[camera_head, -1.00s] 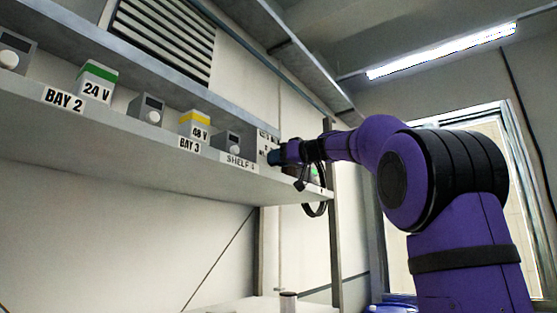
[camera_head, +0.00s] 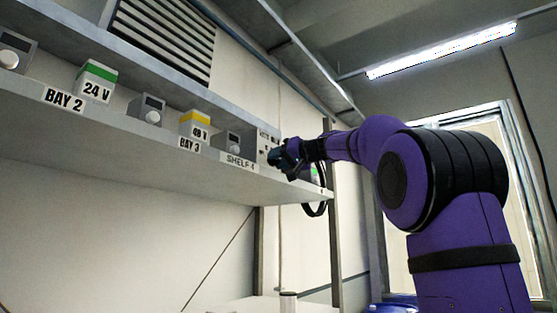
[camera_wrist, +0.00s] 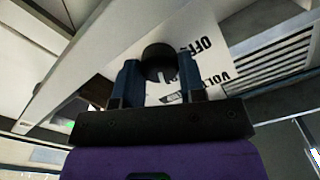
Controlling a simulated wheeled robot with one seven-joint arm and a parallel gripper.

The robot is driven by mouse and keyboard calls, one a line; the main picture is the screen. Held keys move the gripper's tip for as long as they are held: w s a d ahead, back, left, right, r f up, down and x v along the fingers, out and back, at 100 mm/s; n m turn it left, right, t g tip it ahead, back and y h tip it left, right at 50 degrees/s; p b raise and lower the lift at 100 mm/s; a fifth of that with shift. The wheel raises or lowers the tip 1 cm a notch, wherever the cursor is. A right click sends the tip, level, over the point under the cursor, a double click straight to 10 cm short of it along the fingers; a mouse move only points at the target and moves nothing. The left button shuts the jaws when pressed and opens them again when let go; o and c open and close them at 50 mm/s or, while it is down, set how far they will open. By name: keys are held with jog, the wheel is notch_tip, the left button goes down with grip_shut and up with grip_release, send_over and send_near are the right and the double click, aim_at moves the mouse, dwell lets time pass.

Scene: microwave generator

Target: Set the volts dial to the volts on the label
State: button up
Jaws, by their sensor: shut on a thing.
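My gripper (camera_wrist: 158,80) is shut on a dark round dial (camera_wrist: 158,55) in the wrist view, with one blue finger on each side of it. The dial sits on a white panel (camera_wrist: 205,62) printed with "OFF" and "VOLT", partly hidden by the fingers. The dial's pointer setting cannot be read. In the head view my gripper (camera_head: 281,160) is at the right end of the shelf, against the pale panel (camera_head: 264,146), and hides the dial. A green-topped box (camera_head: 97,83) there reads "24 V". A yellow-topped box (camera_head: 194,126) has a small volts label, hard to read.
The long shelf (camera_head: 130,133) carries grey units with round knobs, such as one (camera_head: 147,108) between the labelled boxes. Tags read "BAY 2" (camera_head: 64,97), "BAY 3" (camera_head: 189,144) and "SHELF" (camera_head: 239,162). A shelf post (camera_head: 334,240) stands near my arm.

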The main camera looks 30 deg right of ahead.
jog(key=m, duration=0.4)
jog(key=shift+d+m, duration=0.1)
jog(key=shift+m, duration=0.2)
jog(key=shift+f+m, duration=0.1)
jog(key=shift+m, duration=1.8)
jog(key=o, duration=0.9)
jog(key=shift+f, duration=0.1)
